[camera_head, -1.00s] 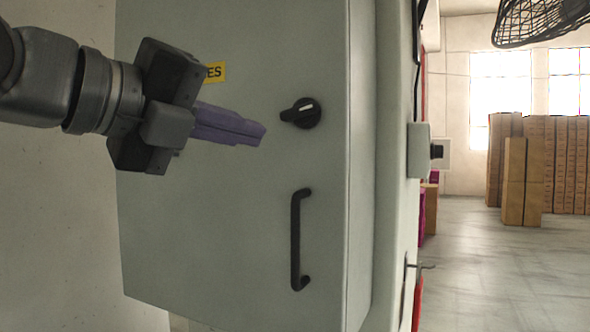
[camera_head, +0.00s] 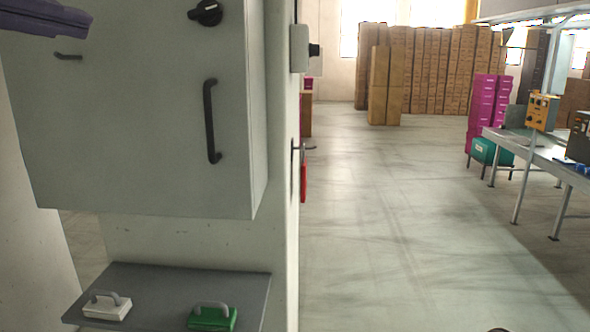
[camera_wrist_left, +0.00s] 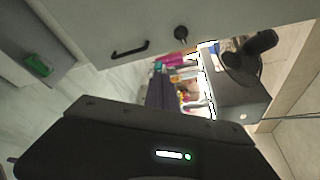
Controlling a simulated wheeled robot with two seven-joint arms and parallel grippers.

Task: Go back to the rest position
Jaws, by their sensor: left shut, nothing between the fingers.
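My left gripper (camera_head: 45,17) shows at the top left corner of the head view, in front of the grey cabinet. Its purple fingers are shut with nothing between them, and the rest of the arm is out of the picture. In the left wrist view the dark gripper body (camera_wrist_left: 160,140) fills the bottom. The grey cabinet (camera_head: 130,130) hangs on the wall, with a black rotary knob (camera_head: 206,12) and a black vertical handle (camera_head: 211,120). The fingers are apart from the knob and handle.
A wide floor (camera_head: 390,210) lies clear to the right. A workbench (camera_head: 540,158), pink boxes (camera_head: 483,105) and stacked cartons (camera_head: 425,70) stand farther off.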

